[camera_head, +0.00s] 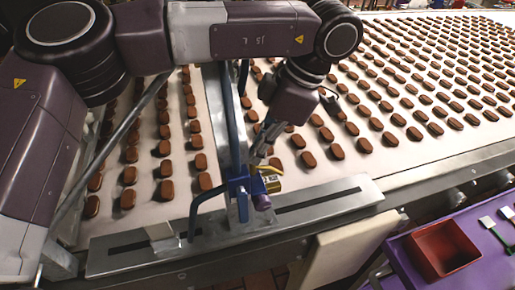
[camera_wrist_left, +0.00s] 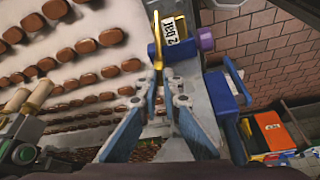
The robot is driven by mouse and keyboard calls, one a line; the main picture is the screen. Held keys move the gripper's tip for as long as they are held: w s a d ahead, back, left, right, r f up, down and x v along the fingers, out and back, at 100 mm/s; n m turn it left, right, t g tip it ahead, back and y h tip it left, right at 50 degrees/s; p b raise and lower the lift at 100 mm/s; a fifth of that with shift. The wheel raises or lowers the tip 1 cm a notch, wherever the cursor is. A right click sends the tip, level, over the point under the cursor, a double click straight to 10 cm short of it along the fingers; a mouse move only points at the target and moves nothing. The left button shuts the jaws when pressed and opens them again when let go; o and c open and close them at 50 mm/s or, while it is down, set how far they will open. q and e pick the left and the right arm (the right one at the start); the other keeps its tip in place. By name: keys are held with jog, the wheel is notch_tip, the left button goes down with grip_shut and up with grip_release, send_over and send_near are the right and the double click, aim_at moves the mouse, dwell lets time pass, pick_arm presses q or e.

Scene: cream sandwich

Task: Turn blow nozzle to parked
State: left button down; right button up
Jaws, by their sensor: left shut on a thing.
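The blow nozzle is a thin brass-yellow tube (camera_wrist_left: 157,52) beside a brass block (camera_wrist_left: 175,28) with a "2 bar" label. It sits at a blue mount (camera_wrist_left: 180,52) with a purple knob (camera_wrist_left: 206,39). My right gripper is not in view.
A blue upright post (camera_head: 232,120) and blue handle (camera_head: 207,205) stand close to the nozzle. A slotted metal rail (camera_head: 330,197) runs along the conveyor edge. Rows of brown biscuits lie on the pale belt (camera_head: 215,100). A red bin (camera_head: 442,248) sits on a purple surface (camera_head: 492,262) at right.

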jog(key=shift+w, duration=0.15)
pick_arm(q)
jog(key=shift+n+g, duration=0.3)
jog(key=shift+n, duration=0.4)
jog(key=shift+w+n, duration=0.15)
jog(key=shift+n, duration=0.65)
jog(key=n+g, duration=0.1)
jog(key=n, duration=0.1)
jog(key=n+g+h, duration=0.1)
jog(key=n, duration=0.2)
jog(key=shift+w+a+r, duration=0.1)
jog(key=shift+w+a, duration=0.1)
jog(key=shift+n, duration=0.3)
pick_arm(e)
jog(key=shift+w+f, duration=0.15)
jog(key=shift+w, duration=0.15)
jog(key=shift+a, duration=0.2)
pick_arm(q)
jog(key=c, duration=2.4)
grip_release()
